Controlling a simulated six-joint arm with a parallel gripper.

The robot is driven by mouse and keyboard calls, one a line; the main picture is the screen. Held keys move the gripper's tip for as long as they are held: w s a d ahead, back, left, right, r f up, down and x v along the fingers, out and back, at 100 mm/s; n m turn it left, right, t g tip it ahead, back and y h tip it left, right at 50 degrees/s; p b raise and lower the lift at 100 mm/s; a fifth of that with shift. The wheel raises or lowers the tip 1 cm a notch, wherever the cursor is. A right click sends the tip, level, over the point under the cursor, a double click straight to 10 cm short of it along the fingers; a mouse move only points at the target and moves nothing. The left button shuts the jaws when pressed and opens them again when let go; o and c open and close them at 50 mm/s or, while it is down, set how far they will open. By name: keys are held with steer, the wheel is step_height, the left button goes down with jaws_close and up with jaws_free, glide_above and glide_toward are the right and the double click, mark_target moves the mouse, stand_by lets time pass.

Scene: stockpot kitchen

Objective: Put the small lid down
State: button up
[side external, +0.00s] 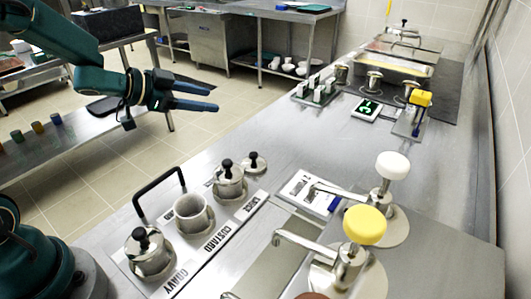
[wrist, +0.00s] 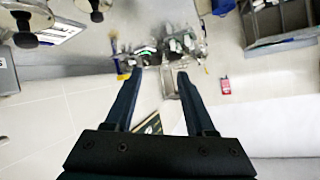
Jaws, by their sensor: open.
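A small lid (side external: 254,164) with a black knob lies on the steel counter just behind the rear lidded pot (side external: 230,186). An open pot (side external: 190,215) without a lid stands in the middle of the row. Another pot (side external: 149,257) in front has a lid with a black knob. My gripper (side external: 215,98) is raised left of the counter, above the floor side, well apart from the lid and pots. Its fingers are spread and empty. The wrist view shows the two fingers (wrist: 152,75) apart with nothing between them; no lid can be made out there.
A black handle (side external: 160,188) rises beside the pots. Yellow (side external: 365,225) and white (side external: 392,166) knobbed fittings stand at right. The counter (side external: 290,135) beyond the lid is clear.

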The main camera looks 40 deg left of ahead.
steer(key=s+r+n+y, duration=0.6)
steer(key=s+r+y, duration=0.1)
steer(key=s+d+f+g+h, duration=0.1)
steer(key=s+d+f+g, duration=0.1)
steer(key=s, duration=0.6)
steer(key=s+d+f+n+g+h, duration=0.1)
steer(key=s+d+f+g+h, duration=0.1)
steer(key=s+d, duration=0.5)
steer(key=s+f+g, duration=0.1)
steer(key=s+g, duration=0.1)
steer(key=shift+s+d+g+h, duration=0.2)
steer(key=shift+d+g+h, duration=0.1)
steer(key=shift+c, duration=0.3)
